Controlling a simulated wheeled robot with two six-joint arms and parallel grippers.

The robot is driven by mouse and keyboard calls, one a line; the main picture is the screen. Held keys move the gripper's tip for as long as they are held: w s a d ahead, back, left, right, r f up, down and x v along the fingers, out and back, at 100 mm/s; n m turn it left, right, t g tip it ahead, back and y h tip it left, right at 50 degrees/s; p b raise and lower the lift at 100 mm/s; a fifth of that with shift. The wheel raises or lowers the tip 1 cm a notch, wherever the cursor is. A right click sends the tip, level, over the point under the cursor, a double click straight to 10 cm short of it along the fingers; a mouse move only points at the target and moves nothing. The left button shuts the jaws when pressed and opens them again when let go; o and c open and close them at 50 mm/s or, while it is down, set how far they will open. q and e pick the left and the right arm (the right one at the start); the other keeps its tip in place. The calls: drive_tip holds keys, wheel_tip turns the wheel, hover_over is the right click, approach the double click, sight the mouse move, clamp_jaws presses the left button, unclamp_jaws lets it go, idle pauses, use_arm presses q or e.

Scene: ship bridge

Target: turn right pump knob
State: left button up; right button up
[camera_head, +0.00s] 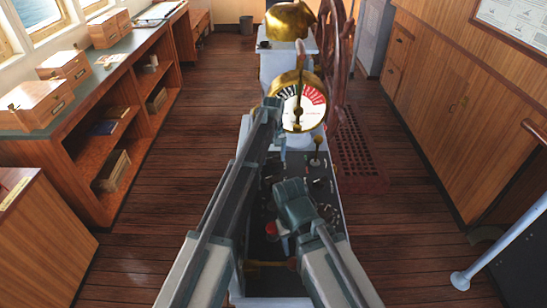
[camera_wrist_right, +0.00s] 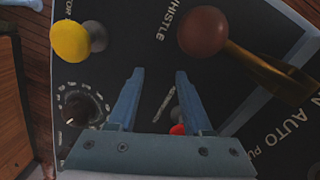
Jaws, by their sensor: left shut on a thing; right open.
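The control console (camera_head: 335,222) carries several knobs and levers. I cannot tell which is the right pump knob. In the right wrist view, a dark round knob with dial marks (camera_wrist_right: 80,108) is left of my right gripper (camera_wrist_right: 157,72). That gripper is open over the black panel, apart from this knob. In the head view, my right arm hides its fingertips. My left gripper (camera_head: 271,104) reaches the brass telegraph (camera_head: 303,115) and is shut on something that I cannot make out.
In the right wrist view, a yellow knob (camera_wrist_right: 70,41) and a brown knob (camera_wrist_right: 203,32) on a brass lever stand beyond the fingers. A small red part (camera_wrist_right: 178,129) shows between the fingers. Wooden cabinets (camera_head: 455,100) line the right; floor (camera_head: 150,200) is clear at left.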

use_arm(q)
drive_tip(key=m, duration=0.4)
drive_tip(key=shift+a+m, duration=0.1)
drive_tip(key=shift+m, duration=0.2)
drive_tip(key=m, duration=0.4)
drive_tip(key=shift+a, duration=0.1)
drive_tip(key=shift+m, duration=0.4)
drive_tip(key=o, duration=1.2)
drive_tip(key=shift+o, duration=0.2)
drive_tip(key=shift+n, duration=0.3)
